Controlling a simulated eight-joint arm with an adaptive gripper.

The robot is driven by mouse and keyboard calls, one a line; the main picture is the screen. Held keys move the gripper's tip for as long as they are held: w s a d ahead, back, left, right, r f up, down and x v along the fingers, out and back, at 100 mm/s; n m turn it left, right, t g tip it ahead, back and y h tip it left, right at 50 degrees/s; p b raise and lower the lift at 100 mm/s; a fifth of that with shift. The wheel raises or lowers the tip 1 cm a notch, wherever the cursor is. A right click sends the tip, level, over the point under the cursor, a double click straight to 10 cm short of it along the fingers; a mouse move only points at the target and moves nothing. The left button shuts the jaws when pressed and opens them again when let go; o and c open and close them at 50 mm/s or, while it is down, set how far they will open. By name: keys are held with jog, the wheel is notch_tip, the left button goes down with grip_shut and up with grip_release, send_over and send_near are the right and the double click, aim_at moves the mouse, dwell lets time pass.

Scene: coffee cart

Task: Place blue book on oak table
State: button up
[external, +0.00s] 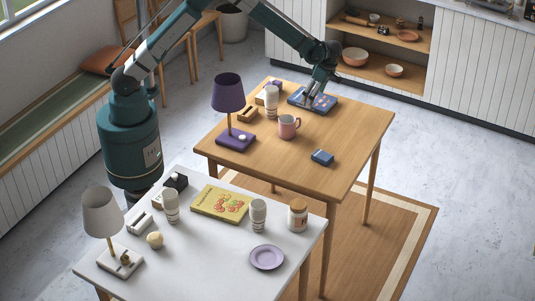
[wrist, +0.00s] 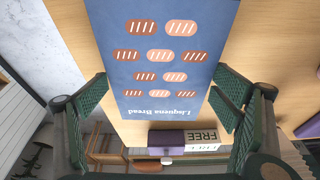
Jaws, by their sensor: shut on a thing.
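In the wrist view the book (wrist: 165,72) lies between the two green fingers of my gripper (wrist: 160,92), one at each side edge. The oak table (wrist: 265,40) shows behind it.
A small blue box (external: 321,158) lies nearer the front. The table's right side is clear. A white table (external: 205,250) holds a yellow book (external: 221,204).

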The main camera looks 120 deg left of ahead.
jog(key=shift+f, duration=0.15)
jog(key=o, duration=1)
jog(key=shift+o, duration=0.2)
jog(key=p+v, duration=0.2)
jog(key=v, duration=1)
jog(key=shift+d, duration=0.1)
dwell(0.4)
